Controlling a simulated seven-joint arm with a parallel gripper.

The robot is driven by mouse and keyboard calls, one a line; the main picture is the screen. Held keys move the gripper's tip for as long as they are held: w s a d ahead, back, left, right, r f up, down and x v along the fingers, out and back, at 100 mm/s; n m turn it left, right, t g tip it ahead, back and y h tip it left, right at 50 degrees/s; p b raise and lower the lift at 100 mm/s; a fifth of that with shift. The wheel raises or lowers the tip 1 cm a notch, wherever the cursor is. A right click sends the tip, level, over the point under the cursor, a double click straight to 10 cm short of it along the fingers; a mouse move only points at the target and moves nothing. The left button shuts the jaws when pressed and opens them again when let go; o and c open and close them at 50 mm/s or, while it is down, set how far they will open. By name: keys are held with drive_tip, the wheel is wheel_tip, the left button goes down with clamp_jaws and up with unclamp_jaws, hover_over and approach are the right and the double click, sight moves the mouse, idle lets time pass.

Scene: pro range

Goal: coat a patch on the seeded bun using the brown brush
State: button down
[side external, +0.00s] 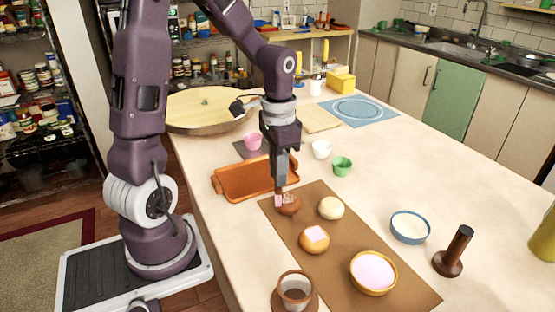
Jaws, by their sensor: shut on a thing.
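My gripper (279,180) points straight down over the brown mat and is shut on a slim thing with a pink lower end, which looks like the brush; the fingers hide most of it, and its colour is unclear. Its tip is at the left side of a dark brown bun (291,208) with pale pink marks on top; whether they touch is unclear. This seems to be the seeded bun, but seeds are too small to tell. A pale bun (331,208) sits to its right. A golden bun (314,243) with a pink patch sits nearer. A yellow bowl (374,290) holds pink glaze.
The mat (410,297) lies on the pale table. An orange tray (240,182) is left of my gripper. A brown cup (295,288), a blue-rimmed white bowl (410,227) and a dark upright handle on a round base (451,254) stand nearby. Small pink, white and green cups are behind.

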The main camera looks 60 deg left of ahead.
drive_tip(key=shift+w+r, duration=0.2)
drive_tip(key=shift+w, duration=0.35)
drive_tip(key=shift+w+d+f, duration=0.1)
drive_tip(key=shift+w+f, duration=0.05)
drive_tip(key=shift+w, duration=0.45)
drive_tip(key=shift+w+d+f, duration=0.1)
drive_tip(key=shift+w+f, duration=0.05)
drive_tip(key=shift+w, duration=0.4)
drive_tip(key=shift+s+a, duration=0.15)
drive_tip(key=shift+s, duration=0.6)
drive_tip(key=shift+s+a, duration=0.1)
drive_tip(key=shift+s, duration=0.6)
drive_tip(key=shift+s+a, duration=0.3)
drive_tip(key=shift+a, duration=0.15)
drive_tip(key=w, duration=0.5)
drive_tip(key=shift+d, duration=0.25)
drive_tip(key=shift+s+a+r, duration=0.1)
drive_tip(key=shift+s+a, duration=0.05)
drive_tip(key=shift+s, duration=1.15)
drive_tip(key=shift+s+a, duration=0.15)
drive_tip(key=shift+s, duration=1.1)
drive_tip(key=shift+r, duration=4.05)
